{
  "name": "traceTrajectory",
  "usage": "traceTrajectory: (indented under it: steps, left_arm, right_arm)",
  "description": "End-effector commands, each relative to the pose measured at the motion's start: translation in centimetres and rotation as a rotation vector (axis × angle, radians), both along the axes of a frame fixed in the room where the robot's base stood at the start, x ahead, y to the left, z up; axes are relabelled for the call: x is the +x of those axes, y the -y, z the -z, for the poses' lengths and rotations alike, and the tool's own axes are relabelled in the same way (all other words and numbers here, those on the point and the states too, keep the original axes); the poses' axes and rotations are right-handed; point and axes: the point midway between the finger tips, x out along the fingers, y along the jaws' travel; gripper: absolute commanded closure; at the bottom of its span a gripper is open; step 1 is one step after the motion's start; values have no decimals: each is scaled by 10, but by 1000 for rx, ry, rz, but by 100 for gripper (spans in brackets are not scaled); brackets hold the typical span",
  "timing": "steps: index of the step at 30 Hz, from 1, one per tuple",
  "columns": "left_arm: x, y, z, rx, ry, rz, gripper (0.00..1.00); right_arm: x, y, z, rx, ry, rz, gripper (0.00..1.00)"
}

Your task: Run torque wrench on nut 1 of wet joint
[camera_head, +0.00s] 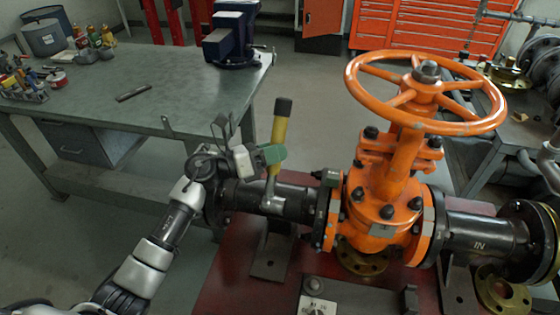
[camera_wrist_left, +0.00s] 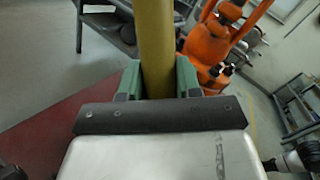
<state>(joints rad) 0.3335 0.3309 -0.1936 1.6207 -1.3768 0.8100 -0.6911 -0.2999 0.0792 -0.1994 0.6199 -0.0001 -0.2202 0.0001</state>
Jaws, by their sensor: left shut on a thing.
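The torque wrench (camera_head: 279,130) has a yellow shaft with a black grip end and stands upright. My left gripper (camera_head: 270,155) is shut on its shaft. In the left wrist view the yellow shaft (camera_wrist_left: 155,45) sits between the green fingers of my left gripper (camera_wrist_left: 158,80). The wrench's lower end is at the black pipe (camera_head: 285,197), left of the orange gate valve (camera_head: 385,200). I cannot tell whether it touches the pipe or a nut. The flange joint (camera_head: 331,210) with dark nuts is just right of the wrench. Which nut is nut 1 is not clear. My right gripper is not seen.
The valve's orange handwheel (camera_head: 427,92) rises right of the wrench. The valve assembly stands on a red bench (camera_head: 225,275). A grey workbench (camera_head: 130,105) with a blue vise (camera_head: 232,38) is behind at left. Orange tool drawers (camera_head: 425,25) stand at the back.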

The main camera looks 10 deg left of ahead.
Motion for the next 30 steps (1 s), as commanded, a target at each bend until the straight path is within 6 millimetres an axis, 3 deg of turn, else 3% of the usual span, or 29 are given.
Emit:
traceTrajectory:
  steps: [18,30]
  left_arm:
    - [4,-7,0,-14,10,-40,100]
    - [4,16,-1,-16,9,-39,100]
  right_arm:
    - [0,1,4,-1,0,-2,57]
    - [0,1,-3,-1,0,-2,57]
